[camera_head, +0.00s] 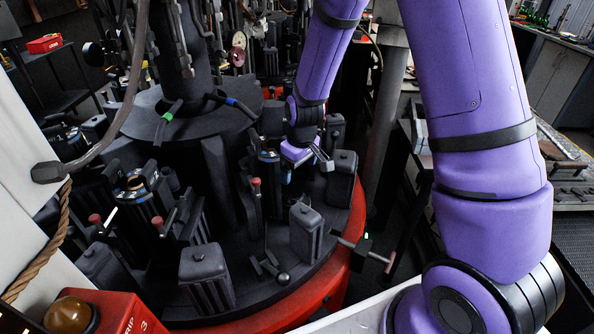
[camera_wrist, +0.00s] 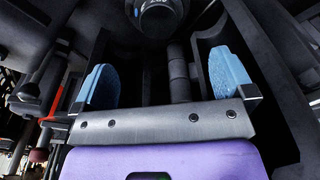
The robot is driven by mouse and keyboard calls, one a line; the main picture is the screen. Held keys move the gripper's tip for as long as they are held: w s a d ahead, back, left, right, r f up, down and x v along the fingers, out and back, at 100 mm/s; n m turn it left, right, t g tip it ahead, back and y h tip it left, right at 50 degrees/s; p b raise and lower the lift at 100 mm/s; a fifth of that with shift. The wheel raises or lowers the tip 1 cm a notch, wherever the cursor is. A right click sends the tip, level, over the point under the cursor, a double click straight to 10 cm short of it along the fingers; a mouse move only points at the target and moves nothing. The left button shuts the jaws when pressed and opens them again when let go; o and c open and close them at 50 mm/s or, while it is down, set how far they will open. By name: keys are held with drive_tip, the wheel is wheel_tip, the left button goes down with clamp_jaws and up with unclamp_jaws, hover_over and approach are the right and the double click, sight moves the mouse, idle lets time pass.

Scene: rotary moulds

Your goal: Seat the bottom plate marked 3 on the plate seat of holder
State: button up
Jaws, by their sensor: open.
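My gripper (camera_head: 322,160) is over the right side of the rotary machine, among its dark holders. In the wrist view my gripper (camera_wrist: 163,82) is open, its two blue finger pads wide apart. No part is held between the pads. A dark holder frame (camera_wrist: 205,45) with a ribbed post lies below and between them. Ahead of the fingers, at the top edge, is a dark round part (camera_wrist: 160,14) with a small light-blue marking that I cannot read. I cannot make out a plate marked 3 or its seat in either view.
The round dark turntable (camera_head: 285,240) has a red rim (camera_head: 215,322) and carries several upright dark mould blocks (camera_head: 306,232). Red-knobbed levers (camera_head: 256,188) stand close to the gripper. A central column rises behind. A red box (camera_head: 110,312) is at the lower left.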

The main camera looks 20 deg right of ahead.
wheel_tip(320, 180, up, 7)
idle(1.1)
idle(0.4)
drive_tip(key=s+d+r+m+t, duration=0.1)
drive_tip(key=s+d+r, duration=0.1)
drive_tip(key=s+r, duration=0.45)
drive_tip(key=s+d+r+m+t, duration=0.15)
drive_tip(key=s+r, duration=0.25)
drive_tip(key=r, duration=0.6)
drive_tip(key=s+d+r+m, duration=0.1)
drive_tip(key=s+r, duration=0.3)
drive_tip(key=s, duration=0.4)
drive_tip(key=s+d+r+m+t, duration=0.1)
drive_tip(key=s+d+r+m, duration=0.1)
drive_tip(key=s, duration=0.7)
drive_tip(key=shift+r+h, duration=0.3)
drive_tip(key=shift+r, duration=0.55)
drive_tip(key=shift+t, duration=0.25)
